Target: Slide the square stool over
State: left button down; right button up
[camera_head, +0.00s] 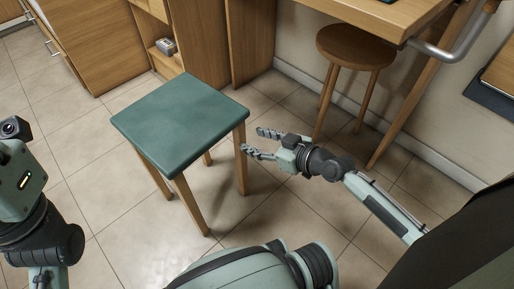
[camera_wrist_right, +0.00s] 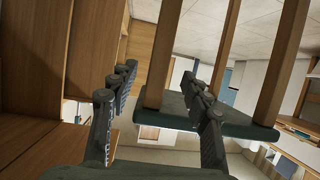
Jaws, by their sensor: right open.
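The square stool (camera_head: 178,118) has a dark green seat and wooden legs. It stands upright on the tiled floor, left of centre in the head view. My right gripper (camera_head: 257,141) is open and empty, just right of the stool's right leg (camera_head: 241,165), below seat height, with its fingers pointing at it. In the right wrist view the stool appears upside down. There the seat (camera_wrist_right: 240,129) lies low and a leg (camera_wrist_right: 161,50) shows between the spread fingers (camera_wrist_right: 158,78). I cannot tell whether a fingertip touches the leg. My left arm shows at the left edge, its fingers out of frame.
A round wooden stool (camera_head: 356,48) stands at the back right, under a wooden table (camera_head: 375,14) with a grey rail. Wooden cabinets (camera_head: 85,40) line the back left, with a small item (camera_head: 166,46) on a shelf. Tiled floor (camera_head: 115,215) in front of the square stool is clear.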

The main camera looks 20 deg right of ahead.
aim_at(243, 136)
dwell(0.3)
jog(key=shift+b+x, duration=0.95)
jog(key=shift+x, duration=2.95)
grip_shut()
